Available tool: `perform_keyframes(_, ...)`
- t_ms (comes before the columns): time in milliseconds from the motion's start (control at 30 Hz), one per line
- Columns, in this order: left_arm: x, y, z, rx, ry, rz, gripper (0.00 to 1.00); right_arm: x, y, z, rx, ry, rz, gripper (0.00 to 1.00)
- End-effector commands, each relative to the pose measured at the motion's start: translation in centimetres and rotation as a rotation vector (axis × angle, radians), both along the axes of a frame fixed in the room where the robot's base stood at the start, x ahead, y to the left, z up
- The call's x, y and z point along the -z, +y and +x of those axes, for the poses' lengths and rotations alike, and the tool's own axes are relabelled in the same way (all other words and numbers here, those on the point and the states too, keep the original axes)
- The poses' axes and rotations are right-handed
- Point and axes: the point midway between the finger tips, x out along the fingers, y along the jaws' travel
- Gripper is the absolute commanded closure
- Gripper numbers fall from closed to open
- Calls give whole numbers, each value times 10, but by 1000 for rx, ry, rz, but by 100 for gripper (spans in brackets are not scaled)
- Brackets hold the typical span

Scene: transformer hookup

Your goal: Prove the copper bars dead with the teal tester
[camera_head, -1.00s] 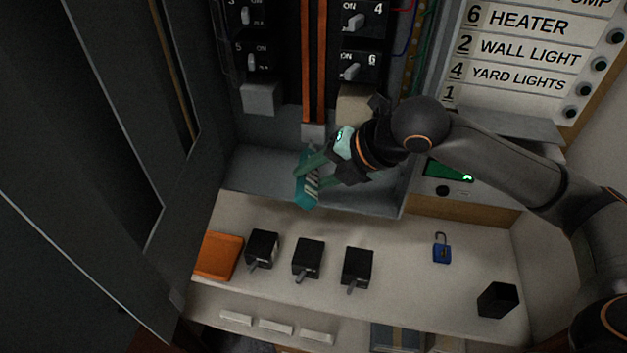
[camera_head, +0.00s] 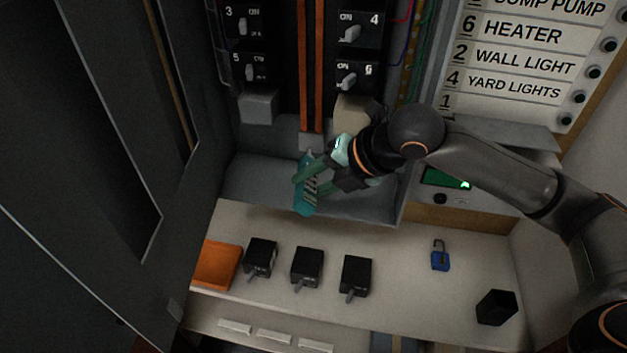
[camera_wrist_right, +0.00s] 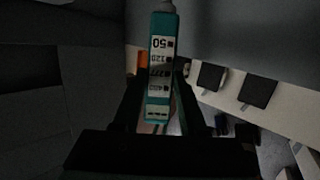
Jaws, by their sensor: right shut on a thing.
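The teal tester (camera_head: 305,192) is in my right gripper (camera_head: 318,176), held upright just below the lower end of the copper bars (camera_head: 312,70). In the right wrist view the tester (camera_wrist_right: 161,70) stands between the dark fingers, with its printed scale marks facing the camera. The two copper bars run vertically down the panel between the breaker columns and end at a grey block (camera_head: 312,140). I cannot tell whether the tester's tip touches a bar. My left gripper does not show.
Breakers (camera_head: 352,32) flank the bars. The shelf holds an orange box (camera_head: 216,264), several black breakers (camera_head: 307,267), a blue padlock (camera_head: 440,256) and a black cup (camera_head: 496,307). The open cabinet door (camera_head: 80,150) fills the left side.

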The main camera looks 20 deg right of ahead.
Motion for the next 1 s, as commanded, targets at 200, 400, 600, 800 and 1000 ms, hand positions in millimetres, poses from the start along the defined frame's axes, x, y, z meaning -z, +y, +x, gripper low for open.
perform_keyframes(200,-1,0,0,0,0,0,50,-1,-1,2,0,-1,1,100)
perform_keyframes(400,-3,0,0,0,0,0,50,-1,-3,4,-1,-1,0,100)
perform_keyframes(600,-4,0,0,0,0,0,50,-1,-4,6,0,-1,1,100)
perform_keyframes(800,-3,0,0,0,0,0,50,0,-4,7,-1,-1,0,100)
perform_keyframes(1000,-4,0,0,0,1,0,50,-1,-4,7,-1,-1,0,100)
